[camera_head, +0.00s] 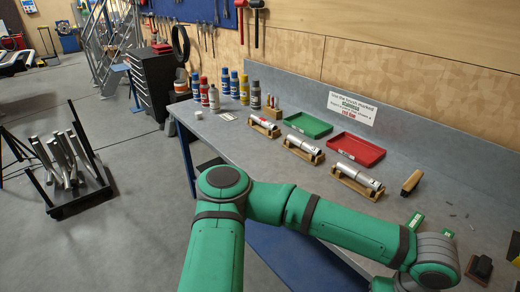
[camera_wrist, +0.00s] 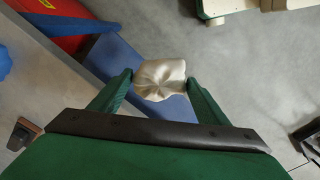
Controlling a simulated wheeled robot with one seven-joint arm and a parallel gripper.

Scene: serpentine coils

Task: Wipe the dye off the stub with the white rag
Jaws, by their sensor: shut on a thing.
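My gripper (camera_wrist: 160,77) is shut on a crumpled whitish rag (camera_wrist: 160,80), held between its two green fingertips in the wrist view. In the wrist view a blue surface and the grey floor lie behind the rag. In the head view the gripper is outside the picture, past the lower right. Three silvery metal stubs lie in wooden cradles on the bench: the left stub (camera_head: 264,124), the middle stub (camera_head: 303,146) and the right stub (camera_head: 358,176). The left stub shows a reddish mark. I cannot tell for sure which stub carries dye.
A green tray (camera_head: 308,125) and a red tray (camera_head: 356,149) lie behind the stubs on the grey bench (camera_head: 225,140). Several bottles (camera_head: 226,82) stand at its far left end. A wooden-handled brush (camera_head: 411,183) lies right of the stubs. A sign (camera_head: 352,107) is on the back panel.

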